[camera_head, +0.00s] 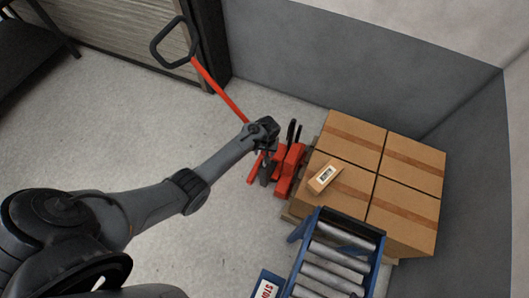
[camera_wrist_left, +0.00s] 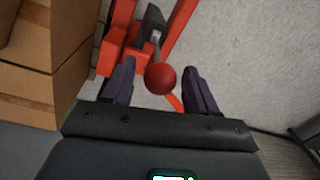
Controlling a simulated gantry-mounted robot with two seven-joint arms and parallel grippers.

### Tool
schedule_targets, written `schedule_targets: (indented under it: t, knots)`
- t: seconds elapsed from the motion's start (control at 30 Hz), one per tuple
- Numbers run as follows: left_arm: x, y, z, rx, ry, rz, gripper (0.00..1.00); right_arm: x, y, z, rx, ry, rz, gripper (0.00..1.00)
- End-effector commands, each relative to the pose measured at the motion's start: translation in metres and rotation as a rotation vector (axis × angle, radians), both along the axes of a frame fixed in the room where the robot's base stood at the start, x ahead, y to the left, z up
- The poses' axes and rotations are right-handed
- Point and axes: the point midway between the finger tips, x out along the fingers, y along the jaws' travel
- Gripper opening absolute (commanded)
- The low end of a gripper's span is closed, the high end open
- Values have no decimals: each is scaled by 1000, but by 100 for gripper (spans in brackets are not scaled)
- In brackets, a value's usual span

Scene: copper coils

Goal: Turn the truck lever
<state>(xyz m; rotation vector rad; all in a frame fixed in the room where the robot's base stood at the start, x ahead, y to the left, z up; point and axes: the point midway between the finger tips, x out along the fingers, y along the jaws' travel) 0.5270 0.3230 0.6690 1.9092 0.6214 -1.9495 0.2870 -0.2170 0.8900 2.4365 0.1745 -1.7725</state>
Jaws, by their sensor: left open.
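The red pallet truck (camera_head: 287,175) stands at the left side of the pallet, and its red shaft runs up to a dark loop handle (camera_head: 154,50). In the left wrist view, the truck lever is a short grey rod with a red ball knob (camera_wrist_left: 160,78). My left gripper (camera_head: 294,127) is over the truck. In the wrist view its two dark fingers (camera_wrist_left: 158,68) are open, one on each side of the knob, with gaps visible on both sides. The lever knob cannot be made out in the head view. My right gripper is not in view.
Cardboard boxes (camera_head: 408,160) are stacked on the pallet, with a small labelled box (camera_head: 325,176) on top. A blue-framed roller conveyor (camera_head: 338,255) stands in front of them. Grey walls close off the back and right. Open floor (camera_head: 120,130) lies to the left.

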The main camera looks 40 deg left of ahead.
Motion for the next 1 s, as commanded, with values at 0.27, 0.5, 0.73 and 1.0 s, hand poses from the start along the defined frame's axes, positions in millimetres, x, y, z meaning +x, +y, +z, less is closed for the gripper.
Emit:
schedule_targets:
  t: [0.27,0.5,0.73,1.0]
  knots:
    - [0,1,-3,1,-1,0,58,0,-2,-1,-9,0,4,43]
    - [0,1,-3,1,-1,0,35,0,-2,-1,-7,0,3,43]
    - [0,1,-3,1,-1,0,0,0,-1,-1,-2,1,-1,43]
    - [0,3,-3,-1,5,4,0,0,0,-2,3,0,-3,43]
